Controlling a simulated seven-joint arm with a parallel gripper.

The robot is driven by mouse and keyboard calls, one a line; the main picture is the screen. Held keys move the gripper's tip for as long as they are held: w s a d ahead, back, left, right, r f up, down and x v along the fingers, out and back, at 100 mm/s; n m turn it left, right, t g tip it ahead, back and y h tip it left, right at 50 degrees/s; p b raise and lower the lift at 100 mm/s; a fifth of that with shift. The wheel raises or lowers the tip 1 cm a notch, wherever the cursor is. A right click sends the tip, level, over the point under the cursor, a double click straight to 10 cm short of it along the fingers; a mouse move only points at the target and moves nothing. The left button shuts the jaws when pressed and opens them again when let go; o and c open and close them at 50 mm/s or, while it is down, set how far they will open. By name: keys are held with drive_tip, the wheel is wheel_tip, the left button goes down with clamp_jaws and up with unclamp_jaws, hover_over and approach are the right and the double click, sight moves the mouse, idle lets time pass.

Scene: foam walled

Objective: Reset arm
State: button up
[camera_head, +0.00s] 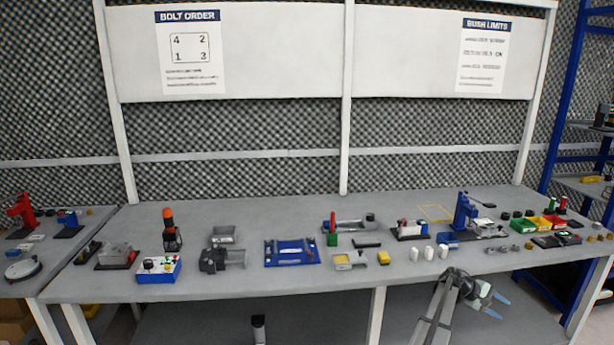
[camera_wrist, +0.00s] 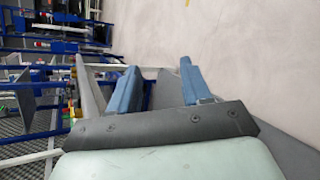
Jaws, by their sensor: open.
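My gripper (camera_head: 496,305) is at the lower right in the head view, in front of the bench's front edge and below its top. Its two blue fingers are apart with nothing between them. In the wrist view my gripper (camera_wrist: 160,88) also shows open and empty, its blue fingers spread above a dark bracket. It touches no object that I can see. The grey workbench (camera_head: 300,282) spans the head view behind it.
On the bench stand a blue-and-white button box (camera_head: 158,269), a blue fixture plate (camera_head: 291,252), several white cylinders, a blue press (camera_head: 464,214) and coloured bins (camera_head: 530,226). A blue shelf rack (camera_head: 562,95) stands at the right. Bare floor (camera_wrist: 240,45) shows in the wrist view.

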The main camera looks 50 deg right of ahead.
drive_tip(key=w+a+f+n+t, duration=0.1)
drive_tip(key=w+a+f+t, duration=0.1)
drive_tip(key=w+a+f, duration=0.8)
drive_tip(key=w+a+f+n+t, duration=0.1)
drive_tip(key=w+a+f, duration=0.35)
drive_tip(key=w, duration=0.95)
drive_tip(key=w+a+f+n+t, duration=0.1)
drive_tip(key=w+a+f, duration=0.35)
drive_tip(key=a, duration=0.35)
drive_tip(key=w+a+f+t, duration=0.1)
drive_tip(key=w+a+f, duration=0.3)
drive_tip(key=w+a, duration=0.3)
drive_tip(key=w+a+f+n+t, duration=0.1)
drive_tip(key=w+a+f, duration=0.3)
drive_tip(key=a, duration=0.5)
drive_tip(key=w+a+f+n+y, duration=0.1)
drive_tip(key=a+f+y, duration=0.15)
drive_tip(key=a, duration=1.15)
drive_tip(key=w+a+f+y, duration=0.1)
drive_tip(key=a+f, duration=0.3)
drive_tip(key=a, duration=1)
drive_tip(key=s+a+y, duration=0.1)
drive_tip(key=s+a, duration=0.5)
drive_tip(key=a, duration=0.5)
drive_tip(key=s+a+n+g, duration=0.1)
drive_tip(key=s+a, duration=0.6)
drive_tip(key=a, duration=0.4)
drive_tip(key=shift+n+g+y, duration=0.3)
drive_tip(key=shift+y, duration=0.05)
